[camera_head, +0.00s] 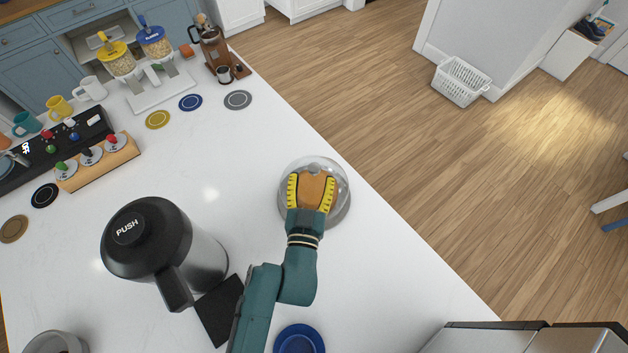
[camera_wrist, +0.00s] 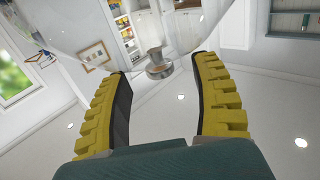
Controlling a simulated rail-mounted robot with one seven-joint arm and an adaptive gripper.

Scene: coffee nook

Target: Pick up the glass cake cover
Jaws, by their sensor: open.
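The glass cake cover (camera_head: 342,177) is a clear dome on the white counter near its right edge. A brown cake-like shape (camera_head: 317,190) shows through it between my fingers. My gripper (camera_head: 313,178), with yellow ribbed fingers, is open over the dome, fingers spread toward its far side. In the wrist view, my open gripper (camera_wrist: 163,68) has a small knob-like piece (camera_wrist: 157,60) between and just beyond its fingertips. Faint curved glass outlines surround that piece. Nothing is held, and I cannot tell whether the fingers touch the glass.
A black-lidded steel jug (camera_head: 200,245) stands left of my arm, beside a dark mat (camera_head: 222,310). A blue round dish (camera_head: 299,340) is at the front. Coasters, mugs, dispensers and a control panel line the far left. Counter (camera_head: 385,270) right of the dome is clear.

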